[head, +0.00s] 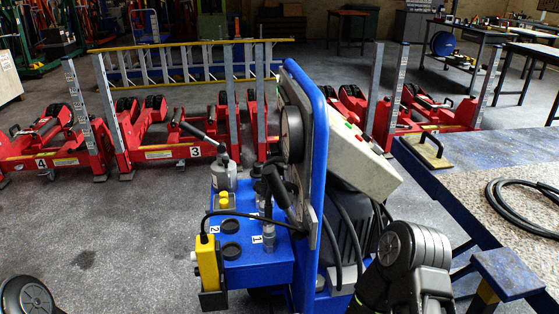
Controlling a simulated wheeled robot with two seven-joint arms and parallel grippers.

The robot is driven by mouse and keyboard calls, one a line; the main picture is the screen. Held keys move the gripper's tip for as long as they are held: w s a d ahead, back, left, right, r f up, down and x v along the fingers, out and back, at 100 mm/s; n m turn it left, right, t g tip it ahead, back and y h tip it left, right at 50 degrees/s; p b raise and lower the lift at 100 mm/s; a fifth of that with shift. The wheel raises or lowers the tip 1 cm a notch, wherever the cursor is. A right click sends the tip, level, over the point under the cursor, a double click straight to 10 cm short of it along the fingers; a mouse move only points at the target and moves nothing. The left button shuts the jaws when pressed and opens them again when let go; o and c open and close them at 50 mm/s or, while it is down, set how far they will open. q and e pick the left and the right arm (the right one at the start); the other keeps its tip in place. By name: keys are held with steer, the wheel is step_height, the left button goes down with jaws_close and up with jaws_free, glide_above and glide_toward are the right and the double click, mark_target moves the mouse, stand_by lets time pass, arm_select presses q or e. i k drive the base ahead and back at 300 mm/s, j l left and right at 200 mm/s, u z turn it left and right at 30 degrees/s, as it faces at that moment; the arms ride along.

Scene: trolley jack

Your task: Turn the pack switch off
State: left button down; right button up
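A blue hydraulic power pack stands in the middle, with an upright blue panel (317,170) seen nearly edge-on. A pale grey control box (352,160) is fixed to the panel's right side, tilted, with small green and red marks on its top face. No switch lever or its position can be made out there. A yellow hand pendant (208,262) hangs at the pack's front left on a black cable. Parts of my arms show at the bottom left corner and at the lower right beside the pack, but neither gripper's fingers are visible.
A blue workbench (480,185) with a coiled black hose (525,205) stands at the right. Several red jacks (190,135) line up behind the pack, with a yellow ladder (180,65) beyond them. The grey floor at the left front is clear.

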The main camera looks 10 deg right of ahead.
mark_target(275, 148)
steer(key=z, duration=1.6)
steer(key=k+j, duration=0.1)
steer(key=j, duration=0.5)
steer(key=k+j, duration=0.1)
steer(key=j, duration=1.15)
steer(key=k, duration=0.05)
